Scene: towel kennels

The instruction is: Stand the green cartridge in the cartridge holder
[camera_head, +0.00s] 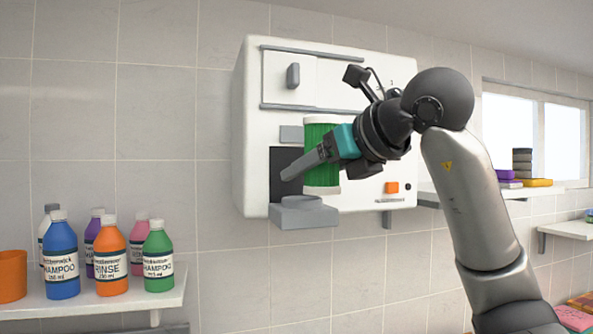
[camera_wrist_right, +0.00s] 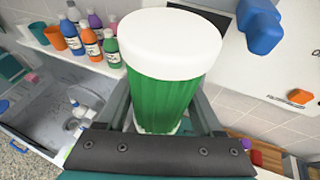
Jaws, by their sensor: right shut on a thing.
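The green cartridge (camera_head: 319,136) has white end caps and is held upright in front of the white wall unit. It also shows in the right wrist view (camera_wrist_right: 165,95), with its white top cap towards the camera. My right gripper (camera_head: 308,168) is shut around the cartridge's side, one finger on each side in the wrist view. A grey ledge (camera_head: 302,213), which looks like the cartridge holder, juts out below a dark recess (camera_head: 284,165) in the unit. The cartridge's bottom appears just above the ledge; I cannot tell whether they touch. My left gripper is not in view.
The white unit (camera_head: 255,120) has a grey-framed hatch above and an orange button (camera_head: 391,187) at lower right. A shelf (camera_head: 120,305) at left holds several bottles and an orange cup (camera_head: 12,276). Another shelf (camera_head: 440,194) stands right, behind my arm.

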